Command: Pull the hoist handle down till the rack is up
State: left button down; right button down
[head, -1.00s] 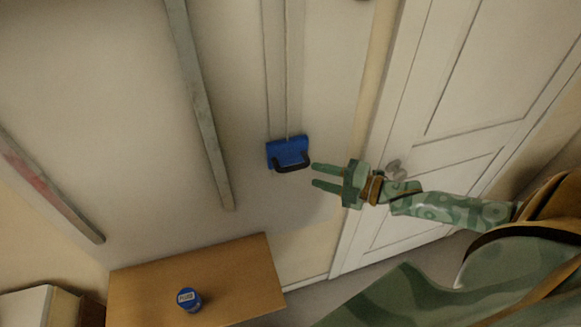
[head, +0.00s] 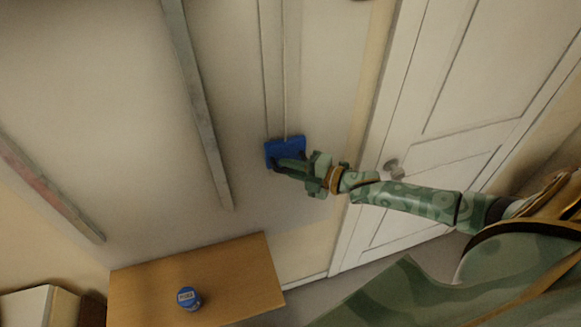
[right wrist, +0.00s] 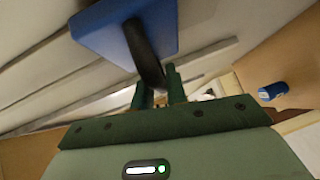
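The hoist handle is a dark bar (right wrist: 143,52) on a blue block (head: 284,143), low on a pale vertical track (head: 276,70) on the wall. In the right wrist view the block (right wrist: 120,28) fills the upper left. My right gripper (head: 278,165) is at the handle and hides much of it in the head view. In the right wrist view, the green fingers (right wrist: 158,88) stand on either side of the bar's end. Whether they press on it I cannot tell. I cannot identify the rack for certain. My left gripper is not in view.
A wooden table (head: 240,285) stands below, with a blue can (head: 188,298) on it. A white door with a round knob (head: 393,169) is at the right. Grey slanted bars (head: 197,105) cross the area to the left. The wall around the block is clear.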

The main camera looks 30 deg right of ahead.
jog(key=shift+f+b, duration=0.6)
jog(key=shift+f, duration=0.35)
jog(key=c, duration=1.4)
grip_release()
jog(key=shift+r, duration=0.1)
jog(key=shift+s, duration=0.1)
jog(key=v, duration=1.6)
jog(key=shift+d+b, duration=0.15)
jog(key=shift+b, duration=0.2)
